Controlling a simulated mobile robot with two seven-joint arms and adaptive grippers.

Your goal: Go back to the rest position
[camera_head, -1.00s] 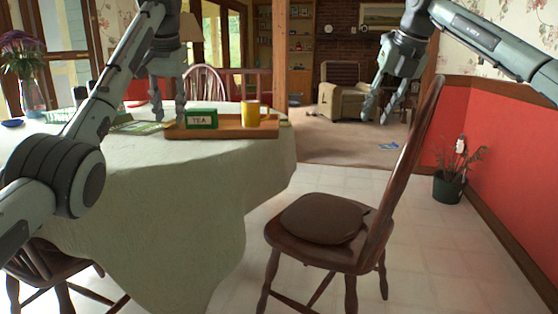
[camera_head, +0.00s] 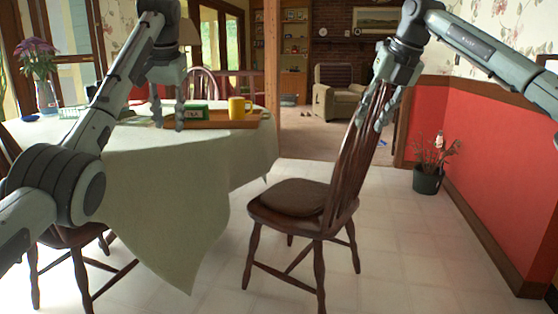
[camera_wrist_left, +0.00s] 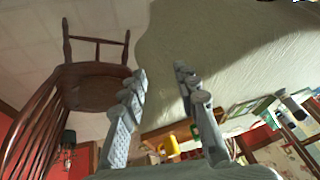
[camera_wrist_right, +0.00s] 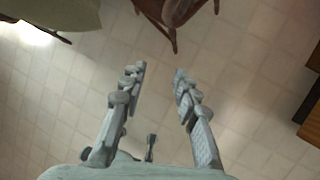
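My left gripper (camera_head: 168,116) hangs over the table, in front of the wooden tray in the head view. Its fingers are apart with nothing between them in the left wrist view (camera_wrist_left: 162,82). My right gripper (camera_head: 376,118) hangs in the air at the chair's backrest in the head view and overlaps it in the picture. I cannot tell whether it touches the chair. In the right wrist view (camera_wrist_right: 158,75) its fingers are apart and empty over the tiled floor.
A dark wooden chair (camera_head: 290,196) stands in front. A potted plant (camera_head: 427,180) stands by the red wall.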

